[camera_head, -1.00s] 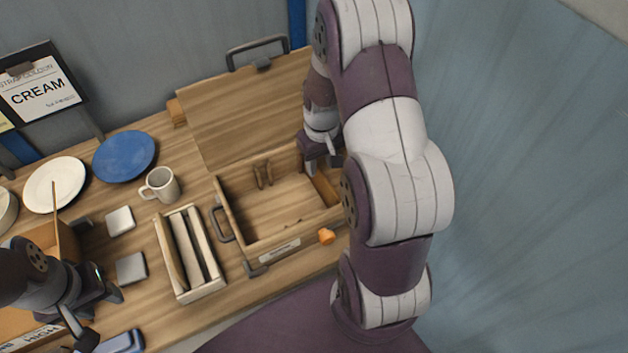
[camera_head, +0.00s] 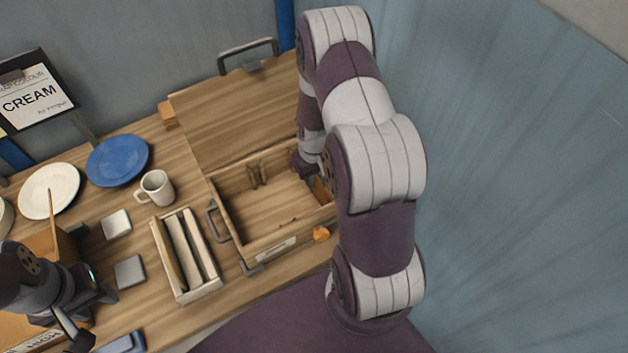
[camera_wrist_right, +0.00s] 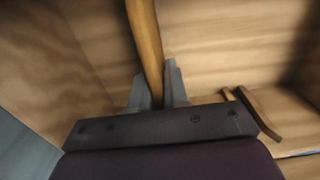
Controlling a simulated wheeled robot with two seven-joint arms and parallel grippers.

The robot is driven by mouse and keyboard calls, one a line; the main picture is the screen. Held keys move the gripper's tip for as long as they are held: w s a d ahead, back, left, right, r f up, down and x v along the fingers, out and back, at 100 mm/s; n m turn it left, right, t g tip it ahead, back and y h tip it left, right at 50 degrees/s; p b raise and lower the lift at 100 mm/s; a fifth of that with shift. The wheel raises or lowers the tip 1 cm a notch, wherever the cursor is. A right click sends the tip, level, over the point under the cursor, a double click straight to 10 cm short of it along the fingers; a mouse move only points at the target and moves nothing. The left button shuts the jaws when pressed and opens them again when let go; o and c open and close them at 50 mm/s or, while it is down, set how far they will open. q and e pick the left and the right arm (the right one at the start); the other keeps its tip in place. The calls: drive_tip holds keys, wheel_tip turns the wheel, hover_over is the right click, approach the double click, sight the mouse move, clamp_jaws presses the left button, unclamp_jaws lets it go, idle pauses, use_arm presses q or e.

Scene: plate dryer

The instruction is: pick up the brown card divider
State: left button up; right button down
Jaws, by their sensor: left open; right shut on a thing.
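The brown card divider (camera_head: 322,191) stands inside the open wooden box (camera_head: 225,221), near its right side and partly hidden by my right arm. In the right wrist view the divider's edge (camera_wrist_right: 145,38) runs between the fingers of my right gripper (camera_wrist_right: 157,92), which is shut on it. In the head view that gripper (camera_head: 308,166) is down in the box and its fingertips are hidden. My left gripper (camera_head: 94,318) is open at the lower left, over the table near another box, away from the divider.
The box lid (camera_head: 240,110) lies open behind it. A slotted pale tray (camera_head: 212,286), a mug (camera_head: 157,187), a blue plate (camera_head: 117,160), a white plate (camera_head: 48,190) and grey squares (camera_head: 129,271) are to the left. An orange knob (camera_head: 321,233) is at the box's front.

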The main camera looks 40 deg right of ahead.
drive_tip(key=shift+w+r, duration=0.1)
drive_tip(key=shift+r, duration=0.25)
wheel_tip(320, 180, up, 17)
drive_tip(key=b, duration=0.2)
drive_tip(key=shift+r, duration=0.2)
